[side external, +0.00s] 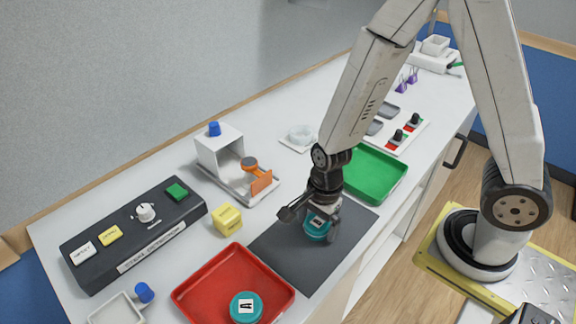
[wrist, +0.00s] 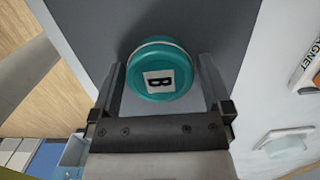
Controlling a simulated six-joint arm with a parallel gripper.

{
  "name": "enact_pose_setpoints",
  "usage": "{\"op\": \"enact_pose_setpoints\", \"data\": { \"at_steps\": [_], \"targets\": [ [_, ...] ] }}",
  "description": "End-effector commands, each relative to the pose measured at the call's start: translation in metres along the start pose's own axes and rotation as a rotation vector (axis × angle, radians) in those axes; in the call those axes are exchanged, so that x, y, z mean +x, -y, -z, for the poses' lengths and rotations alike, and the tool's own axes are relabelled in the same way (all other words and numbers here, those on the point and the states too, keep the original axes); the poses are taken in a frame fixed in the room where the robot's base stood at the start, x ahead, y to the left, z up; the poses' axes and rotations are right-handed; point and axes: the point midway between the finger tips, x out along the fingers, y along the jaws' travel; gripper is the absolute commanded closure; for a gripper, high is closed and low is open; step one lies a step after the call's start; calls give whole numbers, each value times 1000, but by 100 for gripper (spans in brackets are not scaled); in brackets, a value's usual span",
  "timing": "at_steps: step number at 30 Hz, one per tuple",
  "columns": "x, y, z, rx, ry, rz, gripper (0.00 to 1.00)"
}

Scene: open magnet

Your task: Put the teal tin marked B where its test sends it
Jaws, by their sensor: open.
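The teal tin marked B (side external: 317,229) stands on the dark grey mat (side external: 283,254), with its lettered lid up. It also shows in the wrist view (wrist: 160,82), between the fingertips in the picture. My gripper (side external: 309,216) is open over this tin and points down, with one finger on each side; the wrist view shows both fingers (wrist: 162,74) apart. I cannot tell whether they touch the tin. A second teal tin (side external: 245,308) lies in the red tray (side external: 188,292), and its letter looks like an A. A green tray (side external: 389,184) is empty where I see it.
A yellow block (side external: 227,219) stands near the mat's left edge. A black control panel (side external: 130,235) with buttons and a knob is at the left. A white stand with red parts (side external: 399,135) is beyond the green tray.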

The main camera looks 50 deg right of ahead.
Motion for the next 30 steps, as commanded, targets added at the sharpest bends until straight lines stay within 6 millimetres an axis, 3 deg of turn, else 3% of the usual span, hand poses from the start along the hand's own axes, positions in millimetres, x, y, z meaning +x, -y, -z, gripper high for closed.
{"op": "enact_pose_setpoints", "data": {
  "at_steps": [17, 24, 26, 30],
  "targets": [
    [2, 0, 0, 0, 0, 0, 0],
    [2, 0, 0, 0, 0, 0, 73],
    [2, 0, 0, 0, 0, 1, 90],
    [2, 0, 0, 0, 0, 0, 90]
  ]
}}
